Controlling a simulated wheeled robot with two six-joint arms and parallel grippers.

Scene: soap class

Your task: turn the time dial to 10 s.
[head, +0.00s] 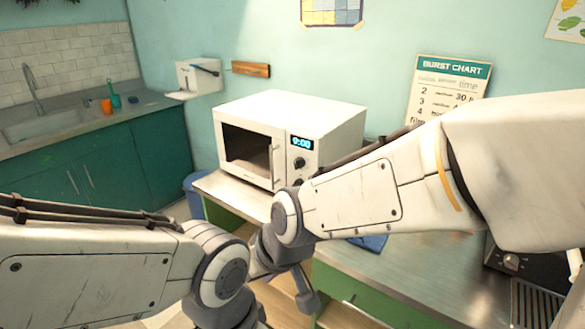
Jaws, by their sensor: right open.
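The white microwave (278,108) stands on the counter in the middle of the view. Its display (301,143) reads 0:00. Below the display are two dark round dials, an upper dial (299,163) and a lower dial (298,182); their labels are too small to read, so I cannot tell which one is the time dial. My right gripper (284,285) is open and empty, pointing down in front of the counter, below and apart from the dials. My left arm comes in low from the left; its gripper is out of view.
The microwave door shows a dark window (243,150) and a vertical handle (275,163). My right forearm crosses in front of the steel counter (440,270). A wall chart (450,90) hangs at the right. A sink (50,122) is at the far left.

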